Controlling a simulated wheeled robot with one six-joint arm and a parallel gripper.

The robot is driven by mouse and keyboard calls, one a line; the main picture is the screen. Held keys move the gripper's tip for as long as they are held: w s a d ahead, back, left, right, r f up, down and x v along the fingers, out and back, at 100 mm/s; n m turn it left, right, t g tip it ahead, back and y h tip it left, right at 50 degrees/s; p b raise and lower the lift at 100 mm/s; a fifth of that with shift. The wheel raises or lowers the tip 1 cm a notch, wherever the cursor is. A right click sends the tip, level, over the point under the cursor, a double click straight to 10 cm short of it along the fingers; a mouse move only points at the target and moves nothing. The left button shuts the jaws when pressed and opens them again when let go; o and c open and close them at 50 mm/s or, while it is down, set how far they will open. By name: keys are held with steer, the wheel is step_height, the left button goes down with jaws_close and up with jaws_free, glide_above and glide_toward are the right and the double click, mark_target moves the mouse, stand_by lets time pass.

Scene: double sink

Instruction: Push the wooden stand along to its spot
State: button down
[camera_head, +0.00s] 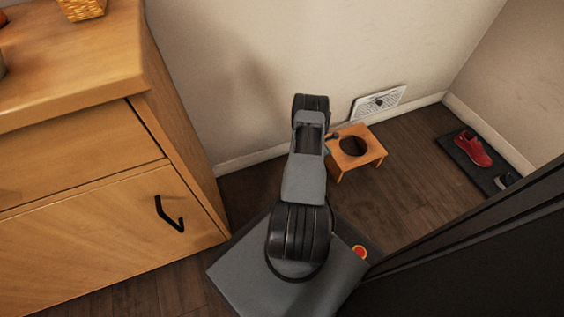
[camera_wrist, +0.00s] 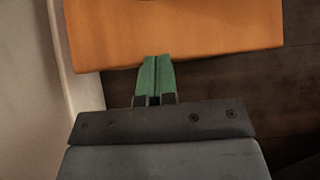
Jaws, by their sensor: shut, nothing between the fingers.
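The wooden stand (camera_head: 373,155) is a small, low orange-brown stand with a round hole in its top and short legs. It stands upright on the dark floor near the wall, beyond my arm in the head view. In the wrist view its top (camera_wrist: 190,30) fills the upper part. My gripper (camera_wrist: 155,62) has green fingertips, shut together with nothing between them. The tips overlap the stand's near edge in the wrist view; I cannot tell whether they touch it. In the head view the gripper is mostly hidden behind my arm, at the stand's left side.
A wall vent (camera_head: 378,102) is low on the wall behind the stand. A dark mat (camera_head: 455,150) with a red shoe (camera_head: 473,149) lies to the right, with clear floor (camera_head: 415,170) between. A wooden cabinet (camera_head: 90,190) stands left. A dark panel (camera_head: 470,245) is at the lower right.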

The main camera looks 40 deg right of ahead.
steer(key=shift+s+a+f, duration=0.15)
steer(key=shift+f, duration=0.15)
step_height(320, 180, up, 7)
steer(key=p, duration=0.4)
steer(key=s+d+f+b, duration=0.1)
steer(key=s+d, duration=0.6)
steer(key=d, duration=1.1)
steer(key=shift+s+d+f+b, duration=0.2)
steer(key=shift+d+b, duration=0.2)
steer(key=shift+b, duration=0.5)
